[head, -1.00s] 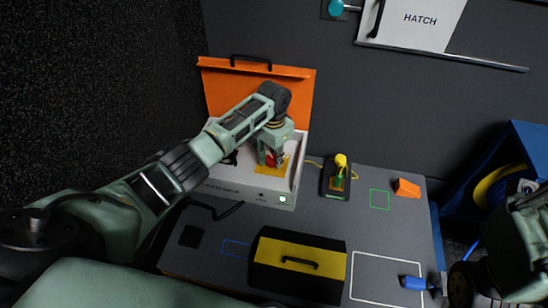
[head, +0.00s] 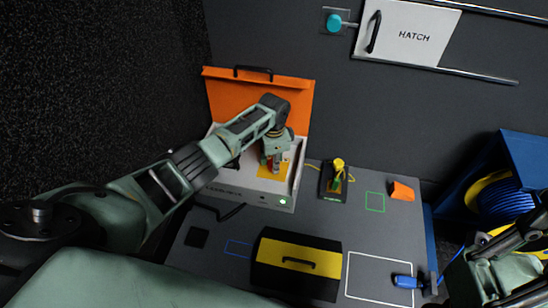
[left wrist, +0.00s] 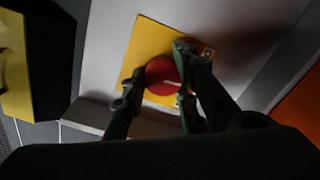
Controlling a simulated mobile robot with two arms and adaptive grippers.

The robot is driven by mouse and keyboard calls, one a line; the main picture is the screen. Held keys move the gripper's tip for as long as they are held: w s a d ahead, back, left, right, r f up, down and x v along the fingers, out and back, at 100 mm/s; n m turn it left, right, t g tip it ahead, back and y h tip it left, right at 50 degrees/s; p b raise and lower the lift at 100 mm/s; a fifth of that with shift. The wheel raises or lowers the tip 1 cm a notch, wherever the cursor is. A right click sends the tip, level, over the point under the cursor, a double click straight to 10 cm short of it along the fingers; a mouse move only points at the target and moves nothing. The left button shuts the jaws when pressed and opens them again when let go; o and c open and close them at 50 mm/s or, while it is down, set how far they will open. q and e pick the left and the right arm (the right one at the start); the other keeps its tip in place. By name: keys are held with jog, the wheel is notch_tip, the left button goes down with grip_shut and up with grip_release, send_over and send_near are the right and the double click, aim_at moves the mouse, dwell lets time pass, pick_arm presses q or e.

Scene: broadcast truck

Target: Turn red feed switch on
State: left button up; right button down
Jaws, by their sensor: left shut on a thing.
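The red feed switch (left wrist: 165,76) is a round red knob with a short pale mark, on a yellow plate (left wrist: 151,42) in the left wrist view. The plate (head: 266,172) lies inside the open white case in the head view. My left gripper (left wrist: 161,88) reaches down over the knob, with its fingers on either side and shut on it. In the head view my left gripper (head: 274,162) hides most of the knob. My right gripper (head: 510,262) is at the lower right edge, partly cut off, and its opening is unclear.
The case's orange lid (head: 258,100) stands open behind my left gripper. A black and yellow toolbox (head: 290,264) sits in front. A dark box with a yellow knob (head: 338,163), an orange block (head: 402,191) and a blue plug (head: 408,282) are on the grey bench.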

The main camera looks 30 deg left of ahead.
pick_arm(q)
jog(key=m, duration=0.3)
jog(key=s+m+p, duration=0.1)
jog(key=shift+d+f+m, duration=0.2)
jog(key=shift+d+m, duration=0.05)
jog(key=shift+m, duration=0.05)
jog(key=m, duration=0.5)
jog(key=shift+a, duration=0.25)
jog(key=shift+m, duration=0.3)
jog(key=o, duration=1)
jog(key=shift+a, duration=0.1)
jog(key=shift+w, duration=0.1)
jog(key=shift+w+r, duration=0.1)
jog(key=shift+r, duration=0.05)
jog(key=shift+r, duration=0.25)
notch_tip(320, 180, up, 11)
jog(key=shift+r, duration=0.15)
